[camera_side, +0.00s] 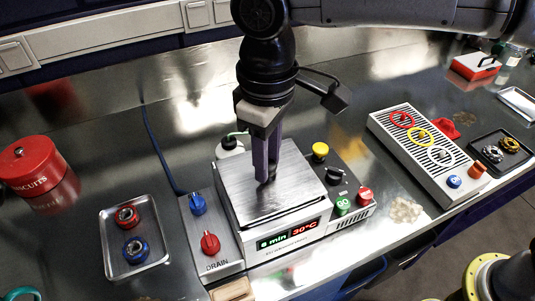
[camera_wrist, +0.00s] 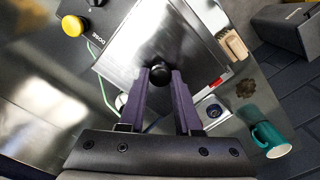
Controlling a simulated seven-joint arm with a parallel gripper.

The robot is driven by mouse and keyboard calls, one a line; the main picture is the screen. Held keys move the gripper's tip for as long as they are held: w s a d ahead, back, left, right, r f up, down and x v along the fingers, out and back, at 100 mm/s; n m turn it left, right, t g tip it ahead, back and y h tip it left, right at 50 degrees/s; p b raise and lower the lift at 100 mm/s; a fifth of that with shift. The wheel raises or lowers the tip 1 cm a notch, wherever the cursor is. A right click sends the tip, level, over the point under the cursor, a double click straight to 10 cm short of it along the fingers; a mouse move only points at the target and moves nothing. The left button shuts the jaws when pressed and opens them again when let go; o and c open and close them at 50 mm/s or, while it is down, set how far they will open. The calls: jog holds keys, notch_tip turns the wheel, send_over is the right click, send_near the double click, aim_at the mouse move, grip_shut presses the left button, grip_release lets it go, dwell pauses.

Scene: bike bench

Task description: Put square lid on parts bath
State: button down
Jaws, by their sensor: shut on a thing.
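The parts bath (camera_side: 290,237) is a steel box with a lit front panel reading a time and 30°C. The square lid (camera_side: 240,183) is a flat brushed-metal plate over the bath's top; it also fills the upper middle of the wrist view (camera_wrist: 185,38). From the side it appears to lie on or just above the rim; I cannot tell if it is fully seated. My gripper (camera_side: 266,180) points down at the lid's centre, shut on its black knob (camera_wrist: 160,71). The bath's inside is hidden by the lid.
A drain box (camera_side: 215,240) with blue and red knobs adjoins the bath's left. A button panel (camera_side: 345,190) adjoins its right. A small tray (camera_side: 112,268) with red and blue parts and a red biscuit tin (camera_side: 35,165) stand left. A slatted unit (camera_side: 420,150) stands right.

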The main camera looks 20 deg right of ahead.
jog(key=shift+f, duration=0.55)
jog(key=c, duration=0.5)
grip_release()
